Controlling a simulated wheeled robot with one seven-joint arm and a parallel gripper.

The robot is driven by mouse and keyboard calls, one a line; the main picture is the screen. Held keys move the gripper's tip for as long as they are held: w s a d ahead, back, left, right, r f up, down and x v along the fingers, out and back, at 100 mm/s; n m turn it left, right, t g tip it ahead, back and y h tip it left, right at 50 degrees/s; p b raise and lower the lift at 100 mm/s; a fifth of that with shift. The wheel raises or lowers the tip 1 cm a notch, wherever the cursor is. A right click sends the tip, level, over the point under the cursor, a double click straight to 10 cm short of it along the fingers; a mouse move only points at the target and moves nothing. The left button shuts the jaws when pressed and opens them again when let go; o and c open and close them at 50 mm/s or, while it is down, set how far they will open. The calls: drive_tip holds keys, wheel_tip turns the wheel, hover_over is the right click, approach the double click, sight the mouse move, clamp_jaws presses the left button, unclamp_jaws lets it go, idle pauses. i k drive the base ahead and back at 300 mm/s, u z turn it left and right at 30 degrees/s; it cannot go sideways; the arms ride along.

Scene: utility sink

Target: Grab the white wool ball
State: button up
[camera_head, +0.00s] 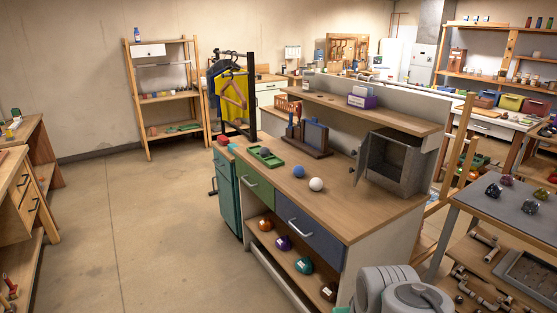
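The white wool ball (316,184) is a small round ball resting on the wooden top of the workbench (355,218), near its front edge. A blue ball (298,171) sits just to its left and a little farther back, with a small gap between them. Nothing covers the white ball. Grey rounded links of my arm show at the bottom of the picture, right of the middle. My gripper is not in view.
A green tray (266,157), a dark wooden rack (307,140) and an open grey metal box (393,162) stand on the bench. A grey-topped table (512,214) stands at the right. The floor (140,220) at left is clear.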

sight(316, 183)
drive_tip(key=u, duration=0.7)
drive_tip(key=i, duration=1.9)
drive_tip(key=u, duration=0.7)
